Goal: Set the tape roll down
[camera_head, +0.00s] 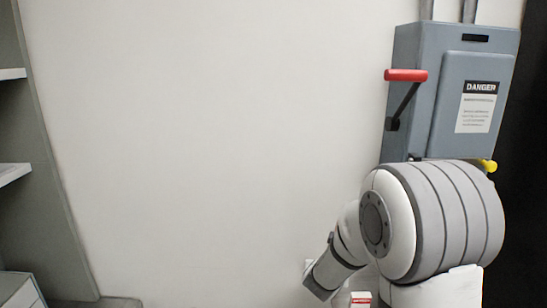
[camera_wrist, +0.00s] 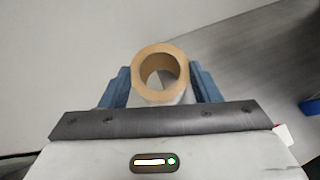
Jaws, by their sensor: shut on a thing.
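The tape roll (camera_wrist: 160,54) is a tan ring with an open centre. In the wrist view it sits between the two blue fingers of my gripper (camera_wrist: 160,88). The fingers are shut on it, one at its left side and one at its right. Its lower part is hidden low between the fingers. A grey surface (camera_wrist: 255,60) lies behind and to the right of the roll. I cannot tell whether the roll touches it. In the head view my arm hangs at the right, and neither the gripper nor the roll can be made out.
A grey electrical box (camera_head: 450,95) with a red-handled lever (camera_head: 406,76) is on the wall, close above my arm. A shelf unit (camera_head: 45,160) stands at the left. The pale wall between is bare. A blue object (camera_wrist: 309,106) shows at the wrist view's right edge.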

